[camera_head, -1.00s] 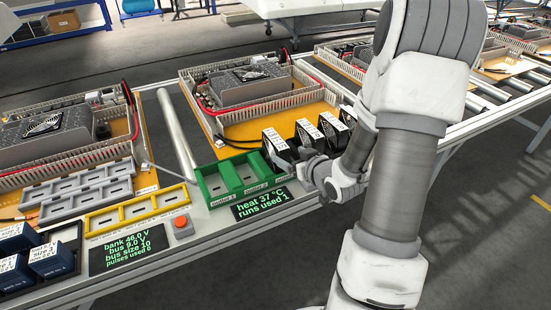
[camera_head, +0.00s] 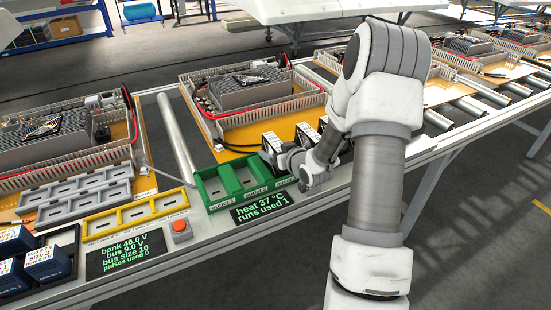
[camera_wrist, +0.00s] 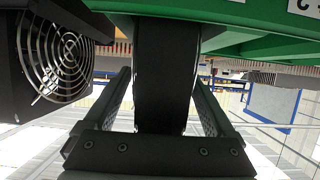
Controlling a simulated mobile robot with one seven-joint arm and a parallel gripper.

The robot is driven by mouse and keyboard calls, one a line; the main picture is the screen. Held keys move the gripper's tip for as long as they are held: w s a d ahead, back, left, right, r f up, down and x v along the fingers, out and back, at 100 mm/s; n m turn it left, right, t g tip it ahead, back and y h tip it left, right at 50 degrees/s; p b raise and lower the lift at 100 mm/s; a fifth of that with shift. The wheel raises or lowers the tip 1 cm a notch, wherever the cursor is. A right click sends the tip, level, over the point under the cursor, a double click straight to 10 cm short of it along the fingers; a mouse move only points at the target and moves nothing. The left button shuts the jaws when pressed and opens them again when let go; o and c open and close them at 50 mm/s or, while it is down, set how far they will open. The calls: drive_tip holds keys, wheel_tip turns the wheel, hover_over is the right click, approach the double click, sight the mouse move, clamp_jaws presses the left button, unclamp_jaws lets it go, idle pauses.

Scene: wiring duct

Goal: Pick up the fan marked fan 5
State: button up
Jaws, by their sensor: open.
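Several black fans with white labels stand in a row behind my arm in the head view, such as one at the left of the row (camera_head: 272,140) and another beside it (camera_head: 306,133). Their markings are too small to read, so I cannot tell which is fan 5. My gripper (camera_head: 274,158) is low at the left end of this row. In the wrist view my gripper (camera_wrist: 155,105) is open, with a dark upright body (camera_wrist: 165,75), apparently a fan seen edge-on, between its fingers. A fan with a round metal grille (camera_wrist: 57,58) is left of the fingers.
A green outlet tray (camera_head: 203,190) with compartments is just left of my gripper; its green edge (camera_wrist: 245,12) spans the top of the wrist view. A heat display (camera_head: 262,208), red button (camera_head: 180,226) and yellow tray (camera_head: 93,227) lie along the front. Rollers are to the right.

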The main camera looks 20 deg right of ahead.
clamp_jaws()
idle(0.3)
drive_tip(key=shift+r, duration=0.15)
